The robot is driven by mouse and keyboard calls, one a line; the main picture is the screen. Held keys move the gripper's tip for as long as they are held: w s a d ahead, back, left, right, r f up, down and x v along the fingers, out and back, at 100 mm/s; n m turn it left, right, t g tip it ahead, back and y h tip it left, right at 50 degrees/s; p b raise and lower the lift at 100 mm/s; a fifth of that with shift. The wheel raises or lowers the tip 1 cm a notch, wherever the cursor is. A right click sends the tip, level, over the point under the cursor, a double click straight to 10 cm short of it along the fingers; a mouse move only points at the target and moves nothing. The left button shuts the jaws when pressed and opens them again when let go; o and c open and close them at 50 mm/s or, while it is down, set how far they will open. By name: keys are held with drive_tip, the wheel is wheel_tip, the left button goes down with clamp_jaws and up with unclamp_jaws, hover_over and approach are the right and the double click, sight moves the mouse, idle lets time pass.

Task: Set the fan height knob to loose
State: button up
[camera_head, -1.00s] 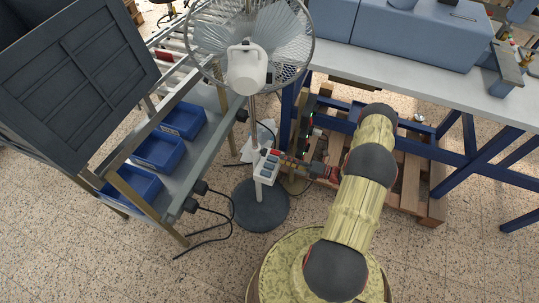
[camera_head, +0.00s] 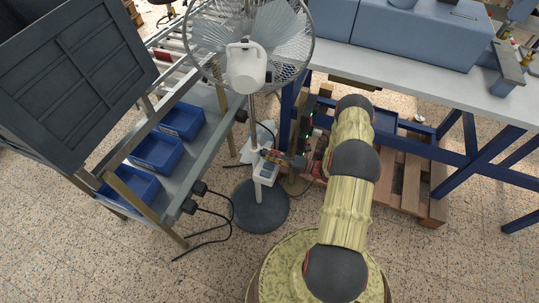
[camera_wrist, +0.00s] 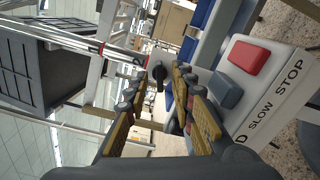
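The fan (camera_head: 250,45) stands upright on a pole with a round grey base (camera_head: 260,207). In the wrist view a small dark knob (camera_wrist: 158,74) sits on the pale pole, just beyond my fingertips. My gripper (camera_wrist: 160,94) is open, its two yellow-padded fingers spread on either side of the line to the knob, with nothing clearly held. In the head view my gripper (camera_head: 272,156) is at the pole just above the control box (camera_head: 265,172) and hides the knob there.
A grey rack with blue bins (camera_head: 157,153) stands left of the fan. A workbench (camera_head: 420,75) with a blue frame and a wooden pallet (camera_head: 412,178) lies right. Black cables (camera_head: 225,225) run over the floor. Open floor lies in front of the fan.

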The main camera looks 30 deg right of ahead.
drive_tip(key=shift+c, duration=1.2)
clamp_jaws()
drive_tip(key=shift+n, duration=0.4)
drive_tip(key=n+b, duration=0.1)
drive_tip(key=n, duration=0.1)
drive_tip(key=shift+n, duration=0.4)
drive_tip(key=n+b, duration=0.1)
drive_tip(key=n, duration=0.2)
drive_tip(key=shift+n, duration=0.3)
drive_tip(key=n+b, duration=0.1)
drive_tip(key=n, duration=0.5)
drive_tip(key=shift+n+b, duration=0.35)
drive_tip(key=shift+n, duration=0.05)
